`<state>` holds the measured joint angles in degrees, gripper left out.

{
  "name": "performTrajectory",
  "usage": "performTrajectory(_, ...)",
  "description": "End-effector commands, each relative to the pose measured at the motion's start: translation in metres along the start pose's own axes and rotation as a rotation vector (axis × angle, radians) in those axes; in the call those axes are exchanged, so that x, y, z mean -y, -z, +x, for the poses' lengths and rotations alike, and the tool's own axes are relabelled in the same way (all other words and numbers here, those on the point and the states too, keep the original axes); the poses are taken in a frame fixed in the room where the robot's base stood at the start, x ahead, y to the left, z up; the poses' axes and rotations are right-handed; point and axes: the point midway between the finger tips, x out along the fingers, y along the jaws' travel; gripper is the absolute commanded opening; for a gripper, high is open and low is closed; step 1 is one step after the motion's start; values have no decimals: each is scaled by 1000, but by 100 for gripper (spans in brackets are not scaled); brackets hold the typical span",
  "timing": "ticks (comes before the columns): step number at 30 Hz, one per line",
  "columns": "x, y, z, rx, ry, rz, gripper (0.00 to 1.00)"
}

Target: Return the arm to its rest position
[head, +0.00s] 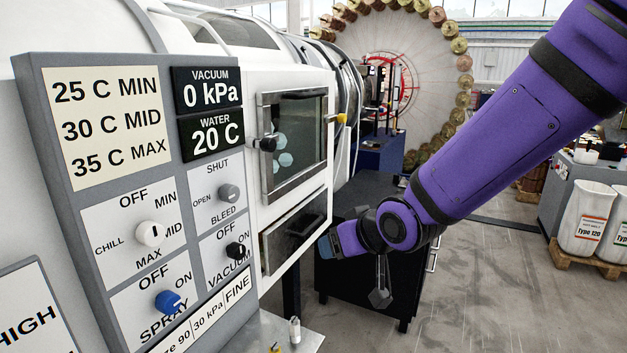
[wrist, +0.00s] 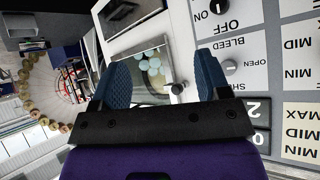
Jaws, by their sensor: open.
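My purple arm (head: 500,140) reaches in from the upper right of the head view. My gripper (head: 328,246) is at its end, near the right side of the machine's lower dark window (head: 292,232); I cannot tell the exact gap. In the wrist view my gripper (wrist: 163,62) has its two blue fingers spread apart with nothing held between them. Beyond them are the machine's upper window (wrist: 150,68) and the control panel (wrist: 285,75), upside down. The arm's elbow and base are outside the head view.
The control panel (head: 52,75) with several knobs stands close on the left, reading 0 kPa and 20 C. A dark cabinet (head: 372,285) stands behind my gripper. Floor (head: 490,280) is open at right, before the white sacks (head: 584,215).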

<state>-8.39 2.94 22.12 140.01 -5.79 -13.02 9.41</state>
Motion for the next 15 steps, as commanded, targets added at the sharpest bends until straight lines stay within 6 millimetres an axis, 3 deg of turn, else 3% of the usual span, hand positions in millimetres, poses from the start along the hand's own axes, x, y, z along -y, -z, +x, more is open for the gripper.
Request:
performTrajectory(6,-51,2,-70,83,-162,26,70)
performTrajectory(15,-95,-22,-173,207,-320,126,70)
